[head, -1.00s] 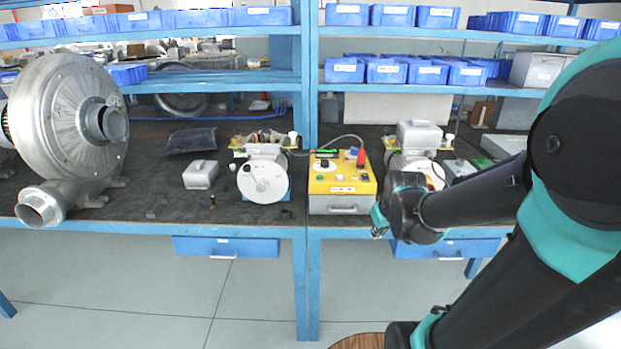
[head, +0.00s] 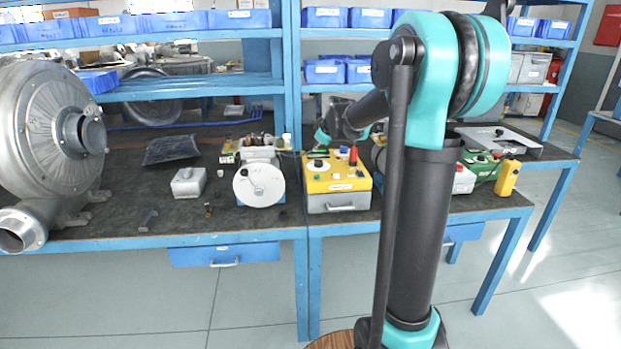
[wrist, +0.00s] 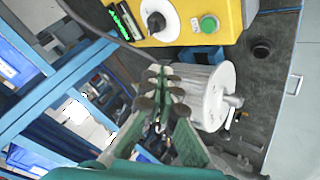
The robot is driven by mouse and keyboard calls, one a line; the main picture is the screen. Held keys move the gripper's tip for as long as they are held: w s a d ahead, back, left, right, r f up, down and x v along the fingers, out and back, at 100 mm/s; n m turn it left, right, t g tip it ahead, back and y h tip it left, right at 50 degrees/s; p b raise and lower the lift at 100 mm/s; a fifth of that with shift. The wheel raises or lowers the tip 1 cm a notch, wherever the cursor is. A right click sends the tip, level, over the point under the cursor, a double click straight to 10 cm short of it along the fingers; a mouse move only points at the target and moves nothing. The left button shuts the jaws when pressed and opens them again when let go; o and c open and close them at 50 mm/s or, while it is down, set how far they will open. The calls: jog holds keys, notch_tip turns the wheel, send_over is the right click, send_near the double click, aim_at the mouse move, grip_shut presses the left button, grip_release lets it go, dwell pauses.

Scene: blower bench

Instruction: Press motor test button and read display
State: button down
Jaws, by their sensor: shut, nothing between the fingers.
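In the wrist view the yellow panel (wrist: 172,38) fills the top, with a green button (wrist: 208,24), a black knob on a white dial (wrist: 157,21) and a dark display with lit green characters (wrist: 125,20). The characters are too small to read. My gripper (wrist: 162,78) is shut and empty, its tips below the panel in that picture and apart from the button. In the head view my gripper (head: 322,136) is partly hidden, close behind the box.
A grey blower (head: 55,130) stands at the left, with a small grey box (head: 188,182) between it and the reel. A yellow handheld unit (head: 507,177) and green case (head: 482,166) are at the right. Shelves with blue bins (head: 323,71) hang above the back of the bench.

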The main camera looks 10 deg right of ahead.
aim_at(318, 177)
jog(key=shift+w+a, duration=0.1)
dwell(0.3)
jog(key=shift+f, duration=4.35)
jog(key=shift+f, duration=0.1)
jog(key=shift+f, duration=0.3)
jog(key=shift+f, duration=0.35)
jog(key=shift+r, duration=0.8)
jog(key=shift+r, duration=0.1)
jog(key=shift+r, duration=2.4)
